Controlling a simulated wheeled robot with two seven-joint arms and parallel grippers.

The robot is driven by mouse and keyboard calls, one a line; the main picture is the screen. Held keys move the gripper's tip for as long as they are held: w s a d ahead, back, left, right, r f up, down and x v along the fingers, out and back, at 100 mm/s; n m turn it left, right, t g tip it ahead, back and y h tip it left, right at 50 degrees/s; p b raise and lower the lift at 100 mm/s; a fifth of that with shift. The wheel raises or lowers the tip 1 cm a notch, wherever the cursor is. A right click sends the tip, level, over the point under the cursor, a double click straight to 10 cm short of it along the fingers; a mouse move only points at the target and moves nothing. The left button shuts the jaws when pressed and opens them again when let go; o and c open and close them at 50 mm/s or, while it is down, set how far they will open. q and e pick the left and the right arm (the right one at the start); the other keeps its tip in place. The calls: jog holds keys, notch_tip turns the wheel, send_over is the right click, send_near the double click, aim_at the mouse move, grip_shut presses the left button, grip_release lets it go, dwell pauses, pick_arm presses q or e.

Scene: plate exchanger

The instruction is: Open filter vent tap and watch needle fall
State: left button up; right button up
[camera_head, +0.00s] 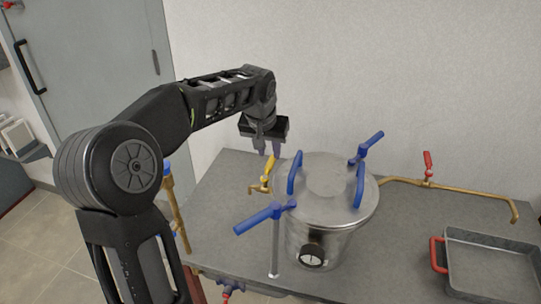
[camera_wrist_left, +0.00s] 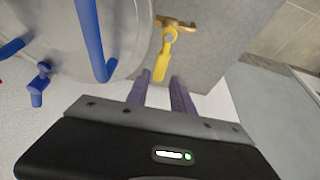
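The steel filter vessel (camera_head: 320,235) stands on the grey bench, its round lid (camera_head: 335,180) on top. A yellow tap lever (camera_head: 269,174) sits on a brass fitting (camera_head: 257,190) at the vessel's left side. A dark-rimmed gauge (camera_head: 311,256) is on the vessel's front; its needle is too small to read. My left gripper (camera_head: 268,148) hangs just above and behind the yellow lever. In the left wrist view, its two purple fingers (camera_wrist_left: 162,88) are apart with nothing between them. The yellow lever (camera_wrist_left: 162,62) lies just beyond the fingertips, apparently untouched. My right gripper is not visible.
Blue clamp levers (camera_head: 258,218) (camera_head: 366,146) and blue lid handles (camera_head: 295,172) stick up around the lid. A brass pipe with a red-handled valve (camera_head: 427,163) runs along the back right. A grey tray (camera_head: 490,236) with a red handle lies at the right.

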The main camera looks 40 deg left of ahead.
aim_at(271, 160)
pick_arm(q)
jog(key=shift+x, duration=1.95)
grip_shut()
